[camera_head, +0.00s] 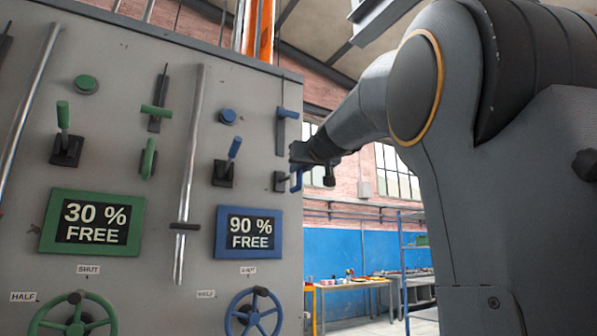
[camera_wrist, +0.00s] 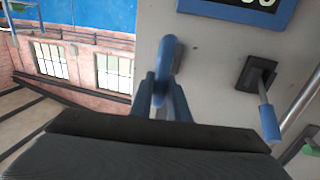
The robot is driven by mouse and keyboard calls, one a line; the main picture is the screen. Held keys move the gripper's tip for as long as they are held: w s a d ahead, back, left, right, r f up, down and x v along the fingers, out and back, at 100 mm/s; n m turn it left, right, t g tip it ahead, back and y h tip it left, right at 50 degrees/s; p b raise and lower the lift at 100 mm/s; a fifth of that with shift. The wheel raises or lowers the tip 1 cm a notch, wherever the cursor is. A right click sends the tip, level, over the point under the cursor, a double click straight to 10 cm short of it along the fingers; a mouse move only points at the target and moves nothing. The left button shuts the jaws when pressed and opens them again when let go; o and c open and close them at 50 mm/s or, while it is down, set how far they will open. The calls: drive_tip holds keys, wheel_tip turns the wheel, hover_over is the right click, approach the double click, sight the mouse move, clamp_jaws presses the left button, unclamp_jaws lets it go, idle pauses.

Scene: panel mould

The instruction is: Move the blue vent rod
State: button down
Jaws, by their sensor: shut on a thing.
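The blue vent rod shows as a blue loop handle (camera_head: 297,180) that stands out from a small dark block at the right edge of the grey panel. My gripper (camera_head: 299,166) is at this handle, and the jaws partly hide it. In the wrist view, the blue handle (camera_wrist: 166,60) stands between the two fingers of my gripper (camera_wrist: 164,85), which are shut on it. The rod behind the handle is mostly hidden, so I cannot tell how far out it stands.
Beside it on the panel (camera_head: 190,60) are a blue tilting lever (camera_head: 234,150), a blue slider (camera_head: 288,113), a blue button (camera_head: 228,117) and a screen (camera_head: 249,232) reading 90 % FREE. A blue handwheel (camera_head: 254,315) is below. Green counterparts stand left.

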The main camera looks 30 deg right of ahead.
drive_tip(key=c, duration=1.7)
unclamp_jaws()
drive_tip(key=shift+s, duration=0.2)
drive_tip(key=s+b, duration=0.1)
drive_tip(key=s, duration=0.4)
drive_tip(key=s+a+b, duration=0.1)
drive_tip(key=s, duration=0.1)
drive_tip(key=shift+s+a+b, duration=0.1)
drive_tip(key=shift+s+b, duration=0.2)
drive_tip(key=shift+s, duration=0.05)
